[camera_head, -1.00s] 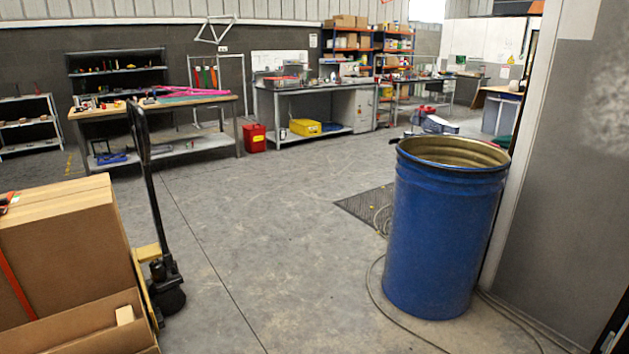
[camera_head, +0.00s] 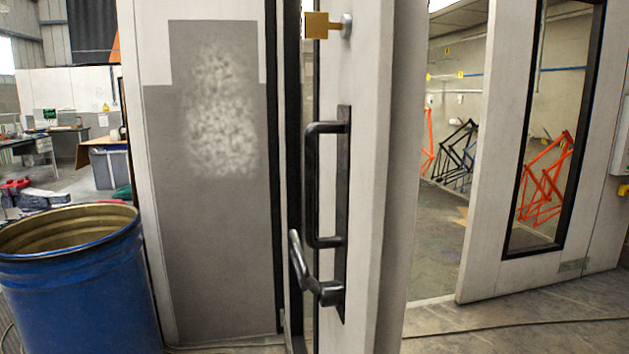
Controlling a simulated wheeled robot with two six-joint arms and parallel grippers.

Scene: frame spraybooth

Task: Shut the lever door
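A pale door panel (camera_head: 365,80) stands close in front of me in the head view, seen at a steep angle. It carries a black vertical pull bar (camera_head: 313,185) and, below it, a black lever handle (camera_head: 318,280). A yellow block on a round metal mount (camera_head: 322,25) sits near its top. To the right is a doorway (camera_head: 450,230) opening into a room with bike frames. Another pale door leaf with a tall dark-framed window (camera_head: 548,150) stands at the right, looking ajar. Neither of my grippers shows.
A blue drum (camera_head: 80,290) stands at the lower left, beside a grey wall panel (camera_head: 222,220). A cable (camera_head: 520,325) runs along the floor at the lower right. Orange and black bike frames (camera_head: 455,155) are inside the room. Some floor is clear at the lower right.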

